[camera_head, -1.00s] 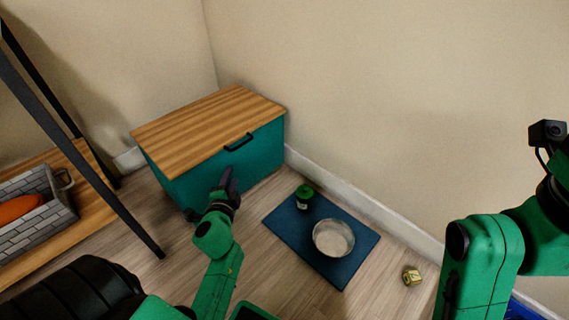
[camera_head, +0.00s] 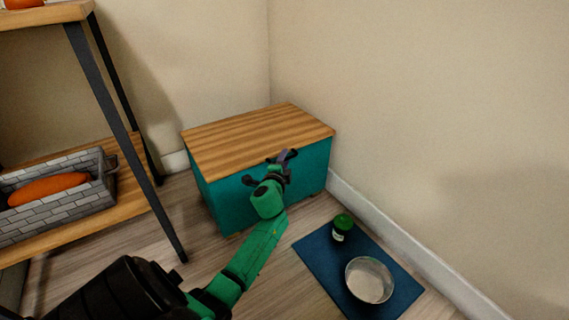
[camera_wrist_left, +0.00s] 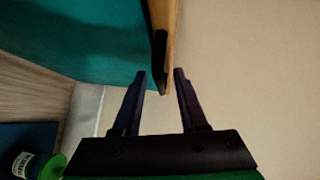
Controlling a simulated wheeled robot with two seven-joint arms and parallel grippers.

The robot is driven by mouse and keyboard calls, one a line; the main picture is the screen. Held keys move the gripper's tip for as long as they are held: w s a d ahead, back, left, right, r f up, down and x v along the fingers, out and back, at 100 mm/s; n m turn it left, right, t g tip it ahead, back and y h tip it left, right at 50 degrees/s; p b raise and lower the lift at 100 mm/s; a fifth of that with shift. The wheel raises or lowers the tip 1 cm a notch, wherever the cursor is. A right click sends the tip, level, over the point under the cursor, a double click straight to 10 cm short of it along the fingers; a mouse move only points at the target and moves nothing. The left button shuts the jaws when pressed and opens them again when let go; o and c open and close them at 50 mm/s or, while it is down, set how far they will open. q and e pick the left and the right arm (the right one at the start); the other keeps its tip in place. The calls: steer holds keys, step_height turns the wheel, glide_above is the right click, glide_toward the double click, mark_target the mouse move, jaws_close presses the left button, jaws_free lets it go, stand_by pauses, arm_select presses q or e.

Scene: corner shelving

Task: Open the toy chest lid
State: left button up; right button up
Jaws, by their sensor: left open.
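The toy chest (camera_head: 313,172) is a teal box in the corner, with a striped wooden lid (camera_head: 250,138) lying flat and closed on it. My left gripper (camera_head: 288,154) is open at the lid's front edge and covers the handle in the head view. In the left wrist view, the fingers of my left gripper (camera_wrist_left: 160,72) stand apart. The black handle (camera_wrist_left: 159,50) and the lid's edge (camera_wrist_left: 172,40) reach down to the gap between the fingertips. I cannot tell whether they touch. My right gripper is out of view.
A metal-legged shelf (camera_head: 132,208) stands at left, holding a grey brick-patterned crate (camera_head: 98,192) with an orange item (camera_head: 45,188). A blue mat (camera_head: 325,262) with a green jar (camera_head: 342,226) and a bowl (camera_head: 370,278) lies in front right of the chest. Walls close in behind and right.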

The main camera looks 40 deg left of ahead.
arm_select(q)
steer(key=shift+c, duration=0.4)
jaws_close()
stand_by(1.0)
